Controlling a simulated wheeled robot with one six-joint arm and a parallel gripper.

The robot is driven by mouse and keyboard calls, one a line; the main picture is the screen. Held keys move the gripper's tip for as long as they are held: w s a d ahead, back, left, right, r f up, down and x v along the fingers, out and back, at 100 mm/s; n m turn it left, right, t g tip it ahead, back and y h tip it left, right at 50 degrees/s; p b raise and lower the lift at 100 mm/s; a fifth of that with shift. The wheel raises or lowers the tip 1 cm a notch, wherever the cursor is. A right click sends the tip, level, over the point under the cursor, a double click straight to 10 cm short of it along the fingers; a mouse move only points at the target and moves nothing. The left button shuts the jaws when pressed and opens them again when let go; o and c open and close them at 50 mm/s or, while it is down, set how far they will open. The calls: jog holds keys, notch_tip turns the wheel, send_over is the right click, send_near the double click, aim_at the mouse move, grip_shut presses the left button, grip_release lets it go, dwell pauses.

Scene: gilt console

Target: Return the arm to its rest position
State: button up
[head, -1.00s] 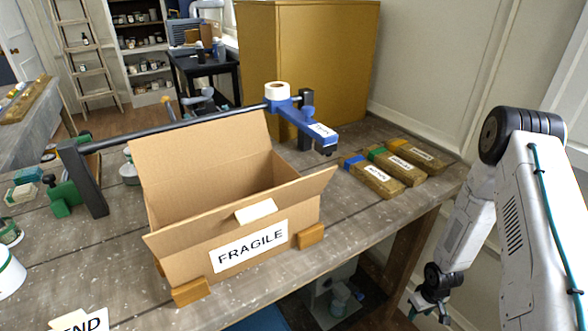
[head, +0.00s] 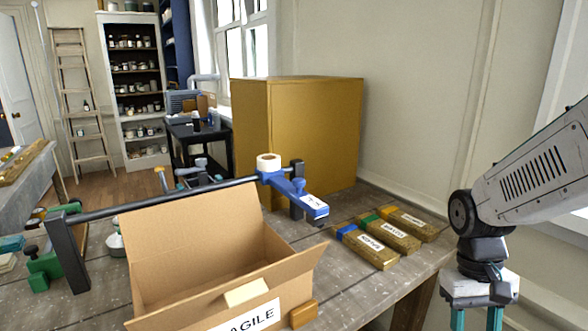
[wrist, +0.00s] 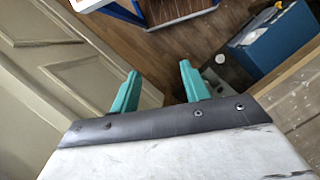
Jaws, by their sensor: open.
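My arm (head: 545,165) stands at the right, beyond the table's right end. My gripper (head: 477,320) hangs from it, pointing down, with its teal fingers partly cut off by the lower edge of the head view. In the wrist view my gripper (wrist: 160,90) shows two teal fingers spread apart with nothing between them. Below them lies the wooden floor (wrist: 175,60). My gripper touches no object.
An open cardboard box (head: 200,260) stands on the wooden table (head: 345,290). Several labelled wooden blocks (head: 370,250) lie near its right end. A blue tape dispenser arm (head: 295,190) on a dark rail stands behind the box. A gold cabinet (head: 310,135) is at the back.

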jog(key=s+a+r+n+t, duration=0.1)
jog(key=s+a+r+t, duration=0.3)
jog(key=s+r, duration=0.5)
jog(key=shift+a+r+t, duration=0.4)
jog(key=shift+a+r, duration=0.4)
jog(key=shift+r, duration=0.5)
